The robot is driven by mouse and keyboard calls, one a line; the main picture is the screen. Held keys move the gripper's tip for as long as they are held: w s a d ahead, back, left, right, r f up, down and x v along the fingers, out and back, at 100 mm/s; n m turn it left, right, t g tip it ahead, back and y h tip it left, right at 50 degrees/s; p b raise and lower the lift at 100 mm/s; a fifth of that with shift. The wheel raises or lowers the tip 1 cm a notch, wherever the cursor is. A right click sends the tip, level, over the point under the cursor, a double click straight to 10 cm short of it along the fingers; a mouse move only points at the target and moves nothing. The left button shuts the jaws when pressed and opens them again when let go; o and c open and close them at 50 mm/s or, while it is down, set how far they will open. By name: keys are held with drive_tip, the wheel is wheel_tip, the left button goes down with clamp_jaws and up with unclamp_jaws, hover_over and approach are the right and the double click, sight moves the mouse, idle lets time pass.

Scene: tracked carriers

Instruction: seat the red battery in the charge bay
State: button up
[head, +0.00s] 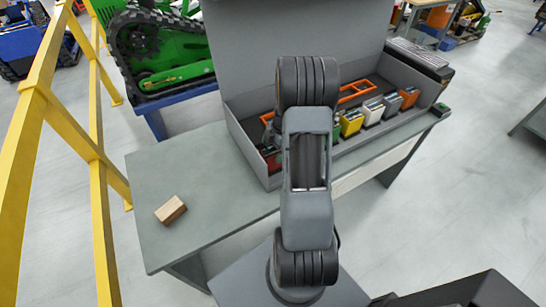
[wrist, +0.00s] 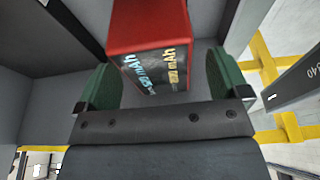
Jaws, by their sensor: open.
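The red battery (wrist: 150,45) fills the upper middle of the wrist view, its label with "mAh" facing my wrist. My gripper (wrist: 160,78) is open, with a green finger pad on each side of the battery and a visible gap on both sides. In the head view a bit of the red battery (head: 271,158) shows left of my arm, at the left end of a grey open box (head: 241,142). My arm hides most of it and my fingers there. I cannot tell the charge bay apart; part of the box is behind my arm.
In the box stand a yellow battery (head: 351,123), a white one (head: 373,111) and others, with an orange frame (head: 355,92) behind. A wooden block (head: 171,210) lies on the clear left part of the bench (head: 220,215). A yellow railing (head: 62,130) stands at left.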

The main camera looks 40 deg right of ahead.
drive_tip(key=shift+p+x, duration=0.35)
drive_tip(key=shift+x, duration=1.45)
drive_tip(key=shift+w, duration=0.1)
drive_tip(key=c, duration=1.5)
drive_tip(key=shift+c, duration=0.3)
drive_tip(key=shift+r, duration=0.2)
